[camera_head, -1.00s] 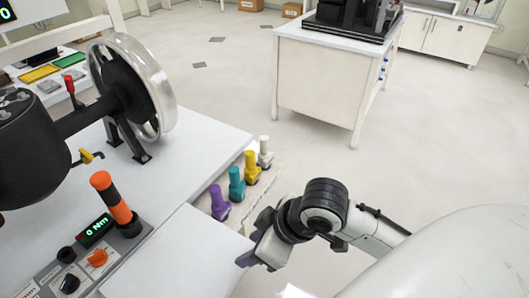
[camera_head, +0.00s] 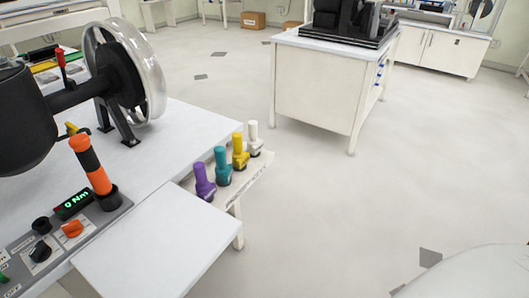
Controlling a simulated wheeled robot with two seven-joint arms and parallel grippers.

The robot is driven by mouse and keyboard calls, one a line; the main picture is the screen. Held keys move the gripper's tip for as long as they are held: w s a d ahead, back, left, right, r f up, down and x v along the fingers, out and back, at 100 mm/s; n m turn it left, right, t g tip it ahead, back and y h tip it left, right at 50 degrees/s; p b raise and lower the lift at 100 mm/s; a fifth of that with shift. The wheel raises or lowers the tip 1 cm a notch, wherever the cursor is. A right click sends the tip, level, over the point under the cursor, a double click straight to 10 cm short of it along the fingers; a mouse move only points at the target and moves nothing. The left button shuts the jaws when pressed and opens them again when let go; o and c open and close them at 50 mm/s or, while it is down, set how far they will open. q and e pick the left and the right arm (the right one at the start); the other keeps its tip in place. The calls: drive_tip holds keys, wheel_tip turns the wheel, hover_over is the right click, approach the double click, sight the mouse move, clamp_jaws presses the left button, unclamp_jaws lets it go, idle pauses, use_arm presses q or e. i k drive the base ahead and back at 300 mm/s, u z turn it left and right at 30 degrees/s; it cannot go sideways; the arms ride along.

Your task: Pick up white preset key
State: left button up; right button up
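The white preset key (camera_head: 254,138) stands upright at the far end of a row of keys on a small shelf at the table's right side. A yellow key (camera_head: 240,152), a teal key (camera_head: 222,166) and a purple key (camera_head: 203,182) stand beside it, nearer to me. Nothing covers the white key. Neither of my grippers shows in the head view now. Only a pale rounded part of my own body shows at the bottom right.
The key shelf (camera_head: 258,172) juts from the white table (camera_head: 185,130). A wheel rig (camera_head: 130,75) stands on the table. An orange-handled tool (camera_head: 92,165) stands in a control box reading 0 Nm. Floor to the right is clear up to a white cabinet (camera_head: 312,90).

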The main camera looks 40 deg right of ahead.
sight(255, 144)
drive_tip(key=z, duration=1)
drive_tip(key=k, duration=0.1)
drive_tip(key=u, duration=1.9)
drive_tip(key=i, duration=0.45)
drive_tip(key=z, duration=0.05)
drive_tip(key=k, duration=0.9)
drive_tip(key=z, duration=0.95)
drive_tip(key=i, duration=0.95)
drive_tip(key=u, duration=0.1)
